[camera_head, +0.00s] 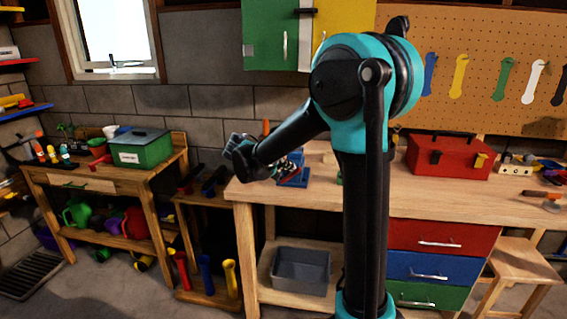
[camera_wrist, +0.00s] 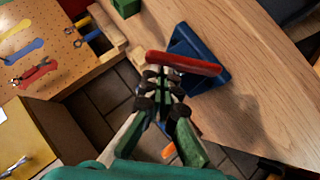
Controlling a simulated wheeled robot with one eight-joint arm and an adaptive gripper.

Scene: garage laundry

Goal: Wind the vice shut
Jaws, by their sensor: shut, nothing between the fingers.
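The blue vice (camera_head: 297,178) sits on the wooden workbench near its left end, partly hidden by my gripper. In the wrist view its blue body (camera_wrist: 207,72) shows beyond my fingertips. A red bar (camera_wrist: 190,64), which looks like its handle, lies across in front of the blue body. My gripper (camera_wrist: 162,82) is shut and empty, with its fingertips right by the left part of the bar. I cannot tell whether they touch it. The vice's jaw gap cannot be made out in either view.
A red toolbox (camera_head: 447,157) stands farther right on the workbench (camera_head: 345,206). A grey bin (camera_head: 301,271) is on the shelf below. A lower bench with a green box (camera_head: 140,148) stands at the left.

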